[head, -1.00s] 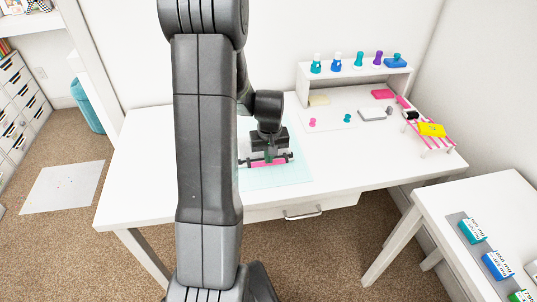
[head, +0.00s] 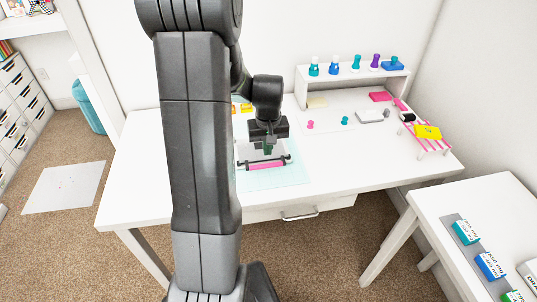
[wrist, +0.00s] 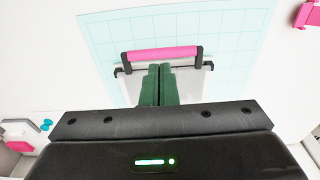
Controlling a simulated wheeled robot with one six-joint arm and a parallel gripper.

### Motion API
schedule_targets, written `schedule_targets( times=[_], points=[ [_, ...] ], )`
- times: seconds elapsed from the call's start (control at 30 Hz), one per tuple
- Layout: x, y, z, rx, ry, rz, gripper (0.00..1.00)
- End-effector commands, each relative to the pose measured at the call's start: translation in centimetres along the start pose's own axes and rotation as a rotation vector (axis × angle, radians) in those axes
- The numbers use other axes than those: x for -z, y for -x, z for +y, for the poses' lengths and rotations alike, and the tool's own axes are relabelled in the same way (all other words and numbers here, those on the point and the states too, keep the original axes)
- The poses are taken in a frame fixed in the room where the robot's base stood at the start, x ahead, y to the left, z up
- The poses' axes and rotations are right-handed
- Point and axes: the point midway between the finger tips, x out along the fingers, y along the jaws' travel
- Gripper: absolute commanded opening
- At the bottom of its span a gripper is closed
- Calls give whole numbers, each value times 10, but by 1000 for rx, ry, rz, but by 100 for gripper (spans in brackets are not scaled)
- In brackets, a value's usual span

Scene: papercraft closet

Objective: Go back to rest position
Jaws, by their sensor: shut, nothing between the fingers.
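My gripper (head: 268,150) is raised above the white desk, over a pale teal cutting mat (head: 290,176). In the wrist view its green fingers (wrist: 158,84) are pressed together with nothing between them. In the wrist view the pink roller (wrist: 161,55) lies just beyond the fingertips, at the edge of a grey plate (wrist: 125,88). The fingers and gripper body hide part of that plate.
A white shelf (head: 302,88) on the desk (head: 350,175) carries several coloured bottles and a blue stamp. A pink striped rack (head: 432,140) holds a yellow item at the right. A side table (head: 430,210) stands front right with ink boxes. The desk front is clear.

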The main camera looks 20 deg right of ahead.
Motion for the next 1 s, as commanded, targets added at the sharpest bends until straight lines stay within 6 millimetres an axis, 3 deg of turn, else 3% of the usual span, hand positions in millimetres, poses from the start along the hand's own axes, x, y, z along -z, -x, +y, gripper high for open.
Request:
schedule_targets(
  times=[0.2, 0.4, 0.83, 1.0],
  points=[
    [-4, 40, 0, -1, 0, 4, 0],
    [-6, 61, 0, -1, 0, 2, 0],
    [-7, 65, 0, 0, 0, 0, 0],
    [-6, 55, 0, 1, 0, -3, 0]
  ],
)
